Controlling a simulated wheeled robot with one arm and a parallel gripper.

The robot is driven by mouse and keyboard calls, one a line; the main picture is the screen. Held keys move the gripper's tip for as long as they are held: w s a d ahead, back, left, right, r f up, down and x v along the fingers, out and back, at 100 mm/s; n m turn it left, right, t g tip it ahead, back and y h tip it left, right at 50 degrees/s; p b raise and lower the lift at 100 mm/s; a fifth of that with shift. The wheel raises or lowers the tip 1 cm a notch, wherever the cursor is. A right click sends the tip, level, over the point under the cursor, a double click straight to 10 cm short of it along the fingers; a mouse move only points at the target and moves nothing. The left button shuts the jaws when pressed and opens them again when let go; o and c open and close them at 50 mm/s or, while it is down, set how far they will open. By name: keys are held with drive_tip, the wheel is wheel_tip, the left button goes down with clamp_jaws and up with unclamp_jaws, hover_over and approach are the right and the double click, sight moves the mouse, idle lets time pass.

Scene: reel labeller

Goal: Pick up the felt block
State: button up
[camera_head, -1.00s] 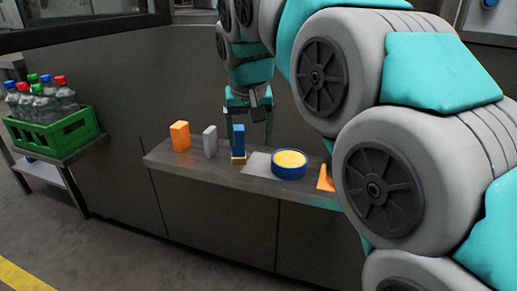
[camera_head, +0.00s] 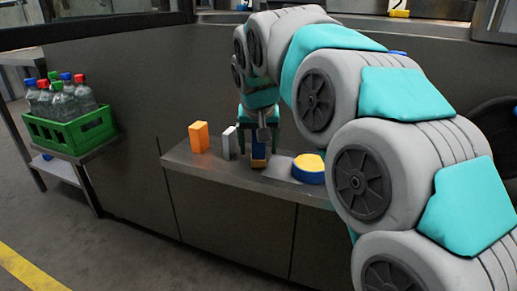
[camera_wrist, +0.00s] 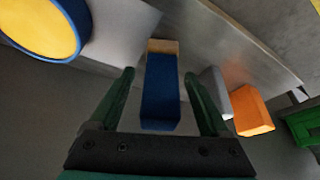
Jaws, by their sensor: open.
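The felt block appears to be the upright blue block with a tan base (camera_head: 258,158) on the metal shelf in the head view. My gripper (camera_head: 259,138) is right above and around its upper part, which it partly hides. In the wrist view the blue block (camera_wrist: 160,92) lies between the two green fingers of my gripper (camera_wrist: 159,74). The fingers are open, with a gap showing on each side of the block. The block stands on the shelf.
A grey block (camera_head: 229,143) and an orange block (camera_head: 199,137) stand left of it on the shelf (camera_head: 210,172). A round blue container with a yellow top (camera_head: 309,168) is to the right. A green bottle crate (camera_head: 70,132) stands further left.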

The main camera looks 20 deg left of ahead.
drive_tip(key=shift+w+f, duration=0.1)
drive_tip(key=shift+f, duration=0.1)
clamp_jaws()
idle(0.5)
